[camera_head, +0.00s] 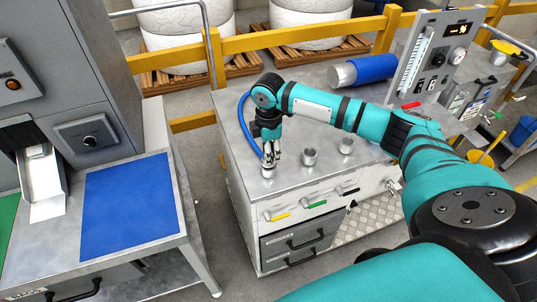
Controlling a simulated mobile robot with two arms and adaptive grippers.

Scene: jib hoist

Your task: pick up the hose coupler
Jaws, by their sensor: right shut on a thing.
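The hose coupler (267,162) is a small silvery piece at the lower end of a blue hose (243,125), near the front left edge of the grey metal-topped cabinet (285,184). My right gripper (270,157) points down and is shut on the coupler. Its fingers hide part of the coupler, and I cannot tell whether it touches the top. My left gripper is out of view.
Two metal fittings (309,157) (346,146) stand right of the coupler. Coloured valve handles (315,205) line the cabinet front. A bench with a blue mat (130,207) is left, across a gap.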

